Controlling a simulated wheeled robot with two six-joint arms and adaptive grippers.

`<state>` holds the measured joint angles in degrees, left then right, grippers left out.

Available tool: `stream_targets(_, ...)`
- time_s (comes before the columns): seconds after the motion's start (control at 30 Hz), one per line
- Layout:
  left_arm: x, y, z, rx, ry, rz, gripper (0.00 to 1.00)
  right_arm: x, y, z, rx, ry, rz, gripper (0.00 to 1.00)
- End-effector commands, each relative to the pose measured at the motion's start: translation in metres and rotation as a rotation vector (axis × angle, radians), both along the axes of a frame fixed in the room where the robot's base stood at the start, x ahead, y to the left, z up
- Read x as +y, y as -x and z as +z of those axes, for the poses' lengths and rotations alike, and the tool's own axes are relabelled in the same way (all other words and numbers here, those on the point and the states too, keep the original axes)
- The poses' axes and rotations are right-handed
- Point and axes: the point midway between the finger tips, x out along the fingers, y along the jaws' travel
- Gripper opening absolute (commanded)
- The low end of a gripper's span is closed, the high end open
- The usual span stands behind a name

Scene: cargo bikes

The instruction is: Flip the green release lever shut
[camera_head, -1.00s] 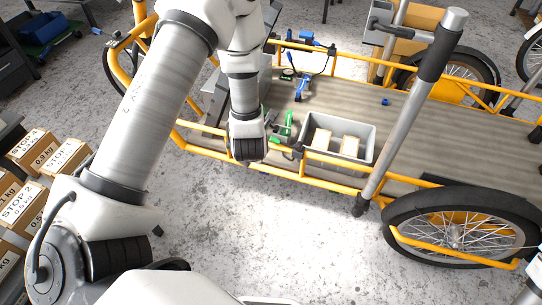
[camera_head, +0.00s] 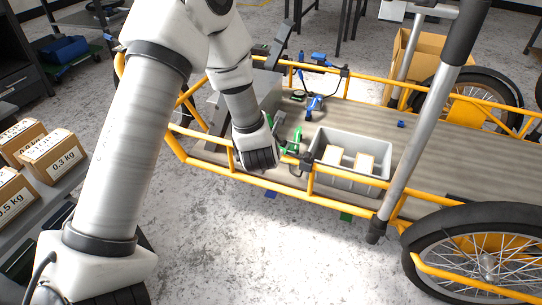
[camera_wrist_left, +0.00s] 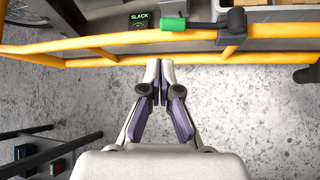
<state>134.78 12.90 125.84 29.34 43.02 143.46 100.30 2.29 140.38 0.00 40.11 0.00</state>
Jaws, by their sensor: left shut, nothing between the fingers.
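The green release lever (camera_wrist_left: 173,24) shows at the top of the left wrist view. Its green grip joins a dark rod that runs right to a black block (camera_wrist_left: 232,22) at the yellow rail. The lever lies roughly along the rail there. In the head view a green part (camera_head: 297,139) stands at the near side of the cargo bed, just right of my left wrist. My left gripper (camera_wrist_left: 157,65) is shut and empty, its tips over the floor just short of the rail. In the head view my wrist hides its fingers. My right gripper is not in view.
A yellow rail (camera_wrist_left: 100,41) runs between my fingertips and the bed. A small display reading SLACK (camera_wrist_left: 139,20) sits left of the lever. A grey bin (camera_head: 348,178) with light boxes stands right of it, and a blue tool-like part (camera_head: 315,106) lies behind.

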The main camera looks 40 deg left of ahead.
Motion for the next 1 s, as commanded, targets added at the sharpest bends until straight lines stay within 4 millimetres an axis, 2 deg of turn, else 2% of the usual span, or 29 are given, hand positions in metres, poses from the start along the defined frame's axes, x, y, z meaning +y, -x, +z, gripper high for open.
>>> stream_targets(0.2, 0.015, -0.027, -0.035, -0.001, 0.001, 0.002, 0.0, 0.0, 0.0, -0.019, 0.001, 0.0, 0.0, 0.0)
stream_targets(0.4, 0.026, -0.049, -0.056, 0.0, 0.0, 0.001, 0.0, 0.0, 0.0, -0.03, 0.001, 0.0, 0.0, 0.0)
stream_targets(0.6, 0.03, -0.056, -0.061, 0.0, -0.001, 0.001, 0.0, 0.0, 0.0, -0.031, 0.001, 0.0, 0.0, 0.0)
stream_targets(1.0, 0.029, -0.056, -0.058, 0.004, -0.01, 0.0, 0.0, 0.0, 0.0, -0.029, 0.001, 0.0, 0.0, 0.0)
